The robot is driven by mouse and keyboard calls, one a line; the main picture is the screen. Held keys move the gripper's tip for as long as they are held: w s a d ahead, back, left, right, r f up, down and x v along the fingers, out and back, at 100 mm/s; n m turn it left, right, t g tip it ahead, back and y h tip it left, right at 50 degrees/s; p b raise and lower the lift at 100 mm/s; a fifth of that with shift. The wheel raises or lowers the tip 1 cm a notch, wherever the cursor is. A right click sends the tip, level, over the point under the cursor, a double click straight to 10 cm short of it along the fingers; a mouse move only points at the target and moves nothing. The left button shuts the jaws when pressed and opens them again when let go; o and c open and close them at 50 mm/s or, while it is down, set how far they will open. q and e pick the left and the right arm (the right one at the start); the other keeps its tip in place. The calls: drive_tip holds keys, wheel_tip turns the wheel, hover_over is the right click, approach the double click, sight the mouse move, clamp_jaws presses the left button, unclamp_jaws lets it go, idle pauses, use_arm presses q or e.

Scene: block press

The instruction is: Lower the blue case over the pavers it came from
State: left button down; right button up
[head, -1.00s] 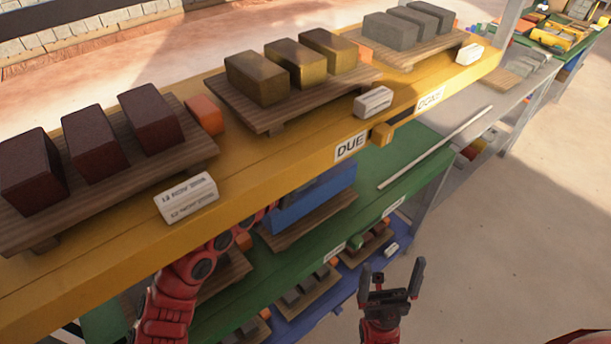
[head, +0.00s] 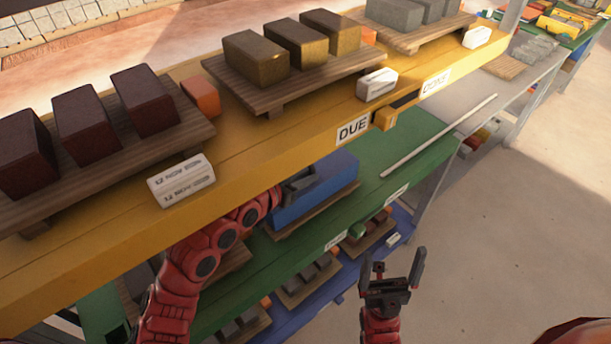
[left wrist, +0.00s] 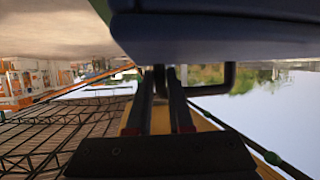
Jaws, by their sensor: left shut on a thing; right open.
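The blue case (head: 322,188) is at the green middle shelf, partly under the yellow top shelf. A wooden pallet (head: 318,212) shows along its lower edge; I cannot tell whether the case touches it. No pavers show under the case. In the left wrist view, the case (left wrist: 225,35) fills the top and the fingers (left wrist: 165,92) close on the handle. My right gripper (head: 392,272) is open and empty, right of the shelves over the floor.
The yellow top shelf (head: 245,160) overhangs and carries pallets of red, golden and grey blocks. A white rod (head: 440,135) lies on the green shelf (head: 415,158) to the right. A blue lower shelf (head: 325,290) holds more pallets. The floor at right is clear.

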use_arm(q)
drive_tip(key=shift+f+b, duration=0.35)
idle(0.3)
drive_tip(key=c, duration=0.7)
unclamp_jaws()
drive_tip(key=shift+c, duration=0.2)
drive_tip(key=v, duration=0.9)
drive_tip(key=shift+b, duration=0.4)
drive_tip(key=p+v, duration=0.2)
drive_tip(key=shift+a+r+p, duration=0.15)
drive_tip(key=shift+p, duration=0.15)
drive_tip(key=shift+s+a, duration=0.2)
drive_tip(key=shift+s, duration=0.15)
